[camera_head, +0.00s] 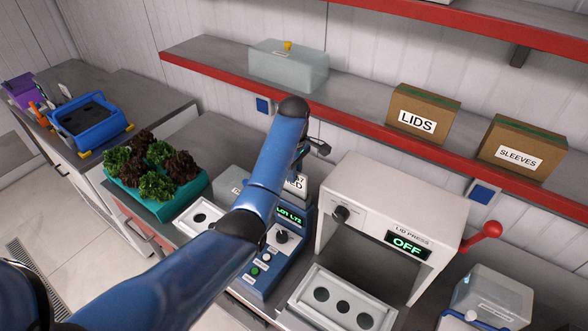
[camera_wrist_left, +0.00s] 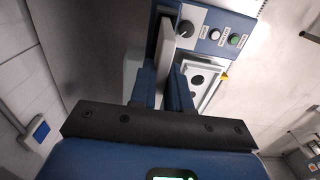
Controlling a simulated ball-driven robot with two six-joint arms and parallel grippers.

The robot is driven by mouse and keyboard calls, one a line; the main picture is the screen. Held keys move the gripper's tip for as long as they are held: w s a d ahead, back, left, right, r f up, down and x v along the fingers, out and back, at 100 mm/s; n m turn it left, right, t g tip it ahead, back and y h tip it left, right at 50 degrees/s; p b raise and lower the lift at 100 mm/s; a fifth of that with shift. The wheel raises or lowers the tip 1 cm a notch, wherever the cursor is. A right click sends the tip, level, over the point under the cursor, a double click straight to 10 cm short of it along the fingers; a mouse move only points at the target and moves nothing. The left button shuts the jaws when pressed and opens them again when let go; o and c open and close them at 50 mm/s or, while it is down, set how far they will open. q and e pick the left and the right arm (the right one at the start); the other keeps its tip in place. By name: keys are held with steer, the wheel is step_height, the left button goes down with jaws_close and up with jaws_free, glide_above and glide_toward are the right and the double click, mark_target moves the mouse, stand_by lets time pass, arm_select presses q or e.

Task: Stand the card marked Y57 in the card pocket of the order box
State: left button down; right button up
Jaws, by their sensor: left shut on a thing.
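A white card (camera_head: 297,185) shows in the head view just right of my left arm, by the blue machine; the arm covers part of it, and only "57" and "ED" can be read. In the left wrist view my left gripper (camera_wrist_left: 164,88) is shut on this pale card (camera_wrist_left: 167,48), seen nearly edge-on, beside the machine's knob panel. My right gripper is not in view.
The blue machine (camera_head: 266,272) has a knob, buttons and a display. The lid press (camera_head: 385,205) reads OFF, with a tray (camera_head: 345,310) before it. Lettuces fill a teal tray (camera_head: 125,196) left of my arm. A red-edged shelf (camera_head: 365,135) overhangs the counter.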

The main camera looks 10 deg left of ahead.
arm_select(q)
steer(key=shift+f, duration=0.3)
steer(key=shift+f, duration=0.15)
steer(key=shift+f+b, duration=0.3)
steer(key=shift+f, duration=0.4)
steer(key=c, duration=1)
jaws_free()
steer(key=shift+o, duration=0.4)
steer(key=o, duration=0.3)
